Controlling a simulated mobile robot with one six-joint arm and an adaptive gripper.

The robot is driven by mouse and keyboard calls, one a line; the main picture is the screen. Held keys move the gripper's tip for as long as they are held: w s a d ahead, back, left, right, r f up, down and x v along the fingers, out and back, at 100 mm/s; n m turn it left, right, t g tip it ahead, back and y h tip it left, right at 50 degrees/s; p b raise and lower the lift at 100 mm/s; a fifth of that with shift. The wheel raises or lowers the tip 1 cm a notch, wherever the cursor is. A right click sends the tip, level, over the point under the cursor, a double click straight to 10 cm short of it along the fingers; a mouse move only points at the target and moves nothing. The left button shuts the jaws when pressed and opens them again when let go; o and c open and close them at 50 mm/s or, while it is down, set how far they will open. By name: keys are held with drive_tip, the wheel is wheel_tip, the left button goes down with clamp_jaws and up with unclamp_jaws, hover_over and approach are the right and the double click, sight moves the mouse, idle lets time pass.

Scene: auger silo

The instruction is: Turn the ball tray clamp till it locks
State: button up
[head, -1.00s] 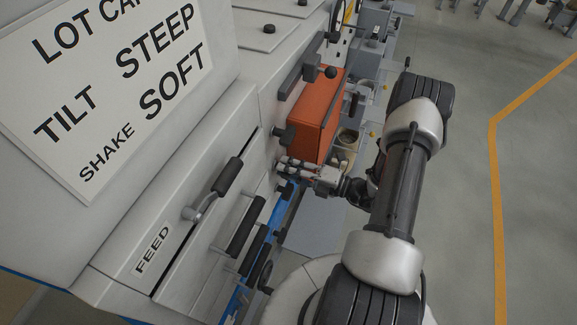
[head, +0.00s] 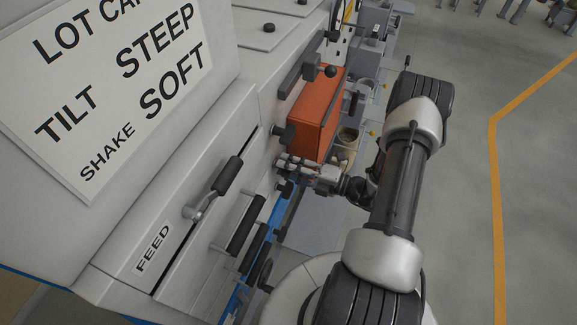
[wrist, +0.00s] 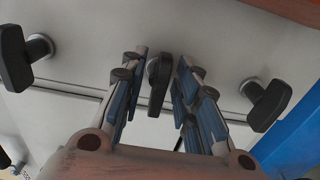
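My gripper (head: 282,165) is at the side of the pale machine, below the orange box. In the wrist view its two blue-padded fingers (wrist: 158,88) are apart. A dark wing-shaped clamp handle (wrist: 159,84) stands between them, with a gap visible on each side. The handle is roughly upright in that view, its long side along the fingers. The fingers hide this handle in the head view. I see no label telling which handle is the ball tray clamp.
Similar dark handles stand at the left (wrist: 17,58) and right (wrist: 268,104) in the wrist view. The orange box (head: 319,115) is just above my gripper. A FEED panel with a lever (head: 216,190) and black bar handles (head: 246,225) are nearby. Open floor (head: 465,210) lies right.

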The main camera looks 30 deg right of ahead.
drive_tip(key=v, duration=1.2)
idle(0.6)
